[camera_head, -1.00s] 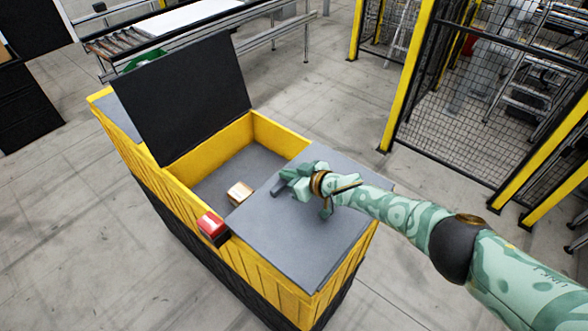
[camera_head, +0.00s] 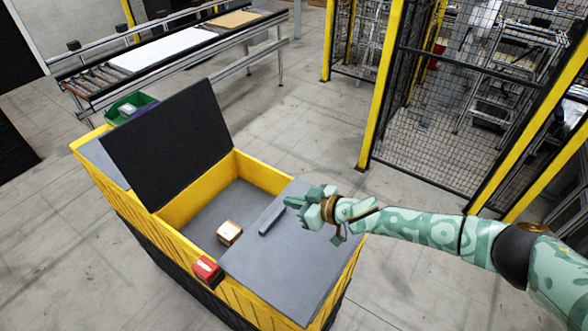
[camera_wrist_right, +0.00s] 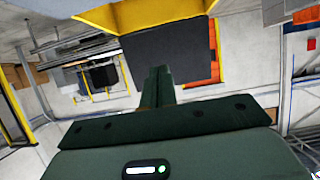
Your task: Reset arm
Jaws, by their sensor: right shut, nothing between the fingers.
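My right gripper (camera_head: 292,203) is shut and empty, held above the grey top at the right of a yellow and black box in the head view. It also shows in the right wrist view (camera_wrist_right: 158,72), its fingers together. The yellow box (camera_head: 265,172) has a dark lid (camera_head: 168,143) standing open. A grey bar-like handle (camera_head: 271,221) lies on the grey top beside the gripper. My left gripper is out of view.
A red button block (camera_head: 206,269) sits on the box's front rim. A green bin (camera_head: 130,108) stands behind the box. A roller conveyor (camera_head: 165,50) is at the back left. A yellow-framed mesh fence (camera_head: 440,120) stands at the right. Open concrete floor lies between.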

